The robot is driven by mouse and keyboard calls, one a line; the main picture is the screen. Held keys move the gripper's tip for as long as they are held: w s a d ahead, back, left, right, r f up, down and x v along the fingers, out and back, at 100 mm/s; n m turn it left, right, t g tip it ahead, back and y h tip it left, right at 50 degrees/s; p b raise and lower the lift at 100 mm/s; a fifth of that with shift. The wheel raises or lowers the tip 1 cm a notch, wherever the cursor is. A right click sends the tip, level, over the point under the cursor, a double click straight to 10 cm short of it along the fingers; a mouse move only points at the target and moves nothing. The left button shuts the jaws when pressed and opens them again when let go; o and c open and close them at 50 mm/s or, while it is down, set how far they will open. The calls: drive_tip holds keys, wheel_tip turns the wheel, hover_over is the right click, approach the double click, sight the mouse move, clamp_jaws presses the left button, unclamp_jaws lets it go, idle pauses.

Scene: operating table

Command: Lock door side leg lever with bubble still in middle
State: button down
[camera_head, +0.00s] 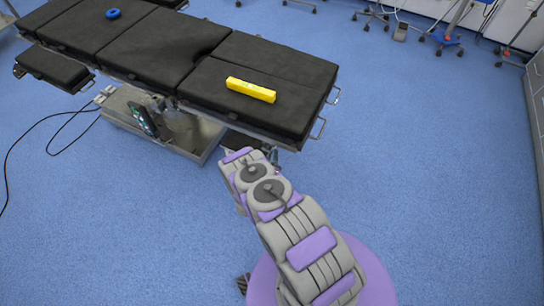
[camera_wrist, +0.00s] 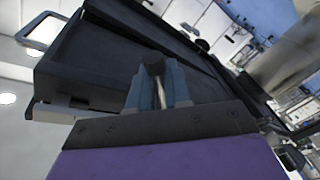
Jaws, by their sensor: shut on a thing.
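The operating table (camera_head: 215,70) has black pads, and its near right end is closest to me. A yellow spirit level (camera_head: 250,90) lies on the pad of that end; its bubble is too small to read. My arm reaches to the table's near edge, and my gripper is hidden there in the head view. In the wrist view my gripper (camera_wrist: 157,88) is shut on a lever (camera_wrist: 152,58), a pale rod between the fingers with a dark end beyond them. It is under the table end, whose dark underside (camera_wrist: 95,60) fills much of the view. The lever's base is hidden.
A blue ring (camera_head: 113,14) lies on the far pad. The table's metal base (camera_head: 180,140) stands left of my arm, with a black cable (camera_head: 40,125) on the floor. Wheeled stands (camera_head: 445,40) are at the back right. The blue floor on the right is clear.

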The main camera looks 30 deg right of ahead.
drive_tip(key=shift+s, duration=0.15)
drive_tip(key=n, duration=0.1)
drive_tip(key=r+n, duration=0.1)
drive_tip(key=n+p, duration=0.1)
drive_tip(key=shift+s+d+r+g+y, duration=0.15)
drive_tip(key=shift+s+d+g+y, duration=0.15)
drive_tip(key=shift+s+g, duration=0.1)
drive_tip(key=shift+s+d+r+n+g+p, duration=0.1)
drive_tip(key=shift+r+n+g+p, duration=0.3)
drive_tip(key=shift+n, duration=0.45)
drive_tip(key=shift+s+d+r+n+g+p, duration=0.1)
drive_tip(key=shift+r+n+g+p, duration=0.2)
drive_tip(key=shift+n+p, duration=0.45)
drive_tip(key=shift+r+n+g+p, duration=0.2)
drive_tip(key=shift+r+n+p, duration=0.2)
drive_tip(key=shift+n, duration=0.6)
drive_tip(key=c, duration=1.2)
unclamp_jaws()
drive_tip(key=shift+a+r, duration=0.1)
drive_tip(key=shift+r, duration=0.1)
drive_tip(key=shift+o, duration=0.3)
